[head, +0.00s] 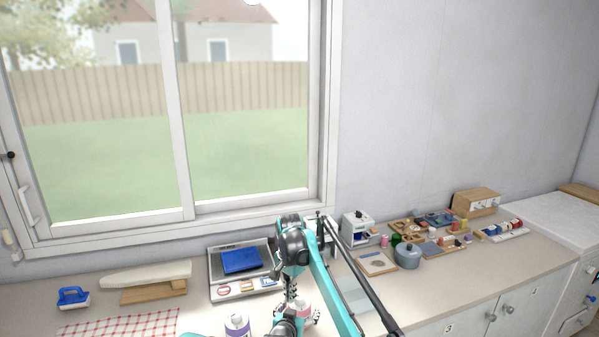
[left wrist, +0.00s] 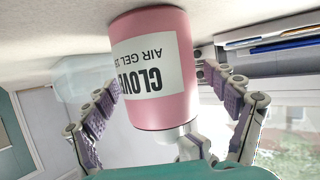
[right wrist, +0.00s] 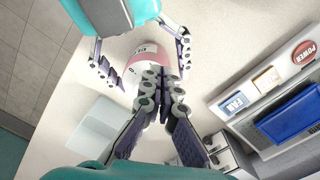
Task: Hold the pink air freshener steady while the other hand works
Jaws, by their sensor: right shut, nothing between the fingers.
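The pink air freshener (left wrist: 168,105) has a white label and shows upside down in the left wrist view, close to the camera. It also shows in the right wrist view (right wrist: 143,62), and small in the head view (head: 304,308).
A grey device with a blue pad (head: 241,262) lies behind. A translucent tray (right wrist: 97,130) is beside my right gripper. A pot (head: 407,256) and several small items stand farther right.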

